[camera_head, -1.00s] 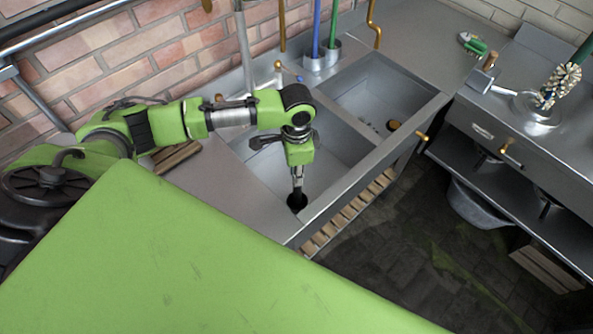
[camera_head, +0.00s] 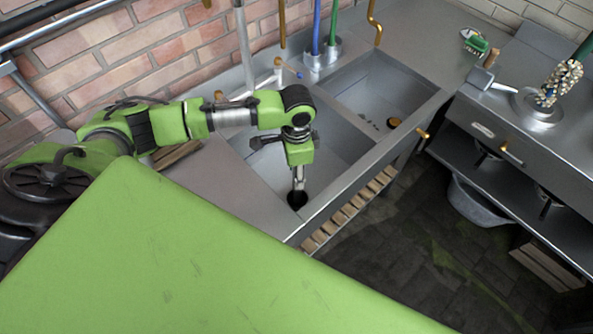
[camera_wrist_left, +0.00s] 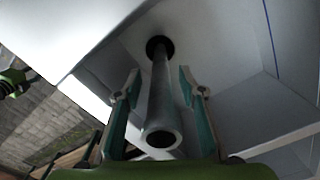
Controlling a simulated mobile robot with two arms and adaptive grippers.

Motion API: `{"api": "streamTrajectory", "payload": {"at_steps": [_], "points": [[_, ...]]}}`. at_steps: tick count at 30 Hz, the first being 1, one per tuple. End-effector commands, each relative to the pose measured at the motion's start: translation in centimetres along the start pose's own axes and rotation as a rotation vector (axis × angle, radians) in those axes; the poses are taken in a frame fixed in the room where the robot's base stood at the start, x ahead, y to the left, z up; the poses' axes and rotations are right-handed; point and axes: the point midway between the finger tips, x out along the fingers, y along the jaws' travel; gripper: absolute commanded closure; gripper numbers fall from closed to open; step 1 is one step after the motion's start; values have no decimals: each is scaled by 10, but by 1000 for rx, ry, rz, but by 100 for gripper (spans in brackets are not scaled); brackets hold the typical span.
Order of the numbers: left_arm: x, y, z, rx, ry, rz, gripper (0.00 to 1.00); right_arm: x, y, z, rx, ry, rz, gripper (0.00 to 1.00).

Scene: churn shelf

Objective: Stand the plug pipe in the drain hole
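The plug pipe (camera_wrist_left: 161,98) is a grey hollow tube. In the left wrist view it runs from its open near end to the dark round drain hole (camera_wrist_left: 159,46), with its far end in or at the hole. The head view shows the drain hole (camera_head: 297,199) in the near sink basin, with the pipe (camera_head: 299,183) above it, roughly upright. My left gripper (camera_wrist_left: 160,88) is over this basin, its teal-padded fingers on either side of the pipe with gaps between. It also shows in the head view (camera_head: 298,170). My right gripper is not recognisable in either view.
The near basin's steel walls (camera_head: 262,188) surround the gripper. A second basin (camera_head: 385,85) to the right holds a round brass-coloured piece (camera_head: 394,122). A tap (camera_head: 285,68) and a brush holder (camera_head: 322,58) stand behind. A wooden slatted rack (camera_head: 350,208) is under the front edge.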

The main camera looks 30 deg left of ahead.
Motion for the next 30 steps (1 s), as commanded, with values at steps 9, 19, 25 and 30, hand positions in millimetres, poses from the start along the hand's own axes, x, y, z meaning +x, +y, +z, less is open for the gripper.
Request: {"api": "streamTrajectory", "payload": {"at_steps": [9, 19, 25, 30], "points": [[-36, -1, -1, 1, 4, -3, 63, 0, 1, 0, -1, -1, 1, 60], [-102, -1, -1, 1, 2, -2, 63, 0, 1, 0, -1, 0, 1, 60], [-118, 0, 0, 0, 1, -1, 63, 0, 0, 0, -1, 0, 0, 60], [-120, 0, 0, -1, 0, 0, 63, 0, 0, 0, -1, 0, 0, 60]]}}
